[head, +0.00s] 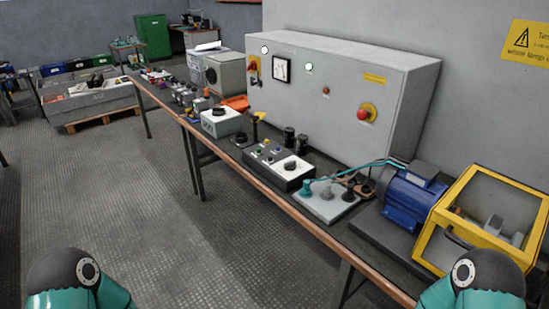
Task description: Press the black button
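No single black button can be made out for sure at this size. A low control box (270,168) with a pale top and black sides stands on the long bench. It carries several small coloured buttons and a round black knob or button (290,165). A second pale box (222,124) further back has a black round knob (219,111) on top. Neither of my grippers is in view. Only teal and black parts of my arms show at the bottom left and bottom right corners, apart from the bench objects.
A grey cabinet (330,85) with a red mushroom button (363,114) stands along the bench's back. A teal-handled device on a pale plate (330,205), a blue motor (408,200) and a yellow-framed guard (455,195) fill the bench's right. The floor (130,200) at left is clear.

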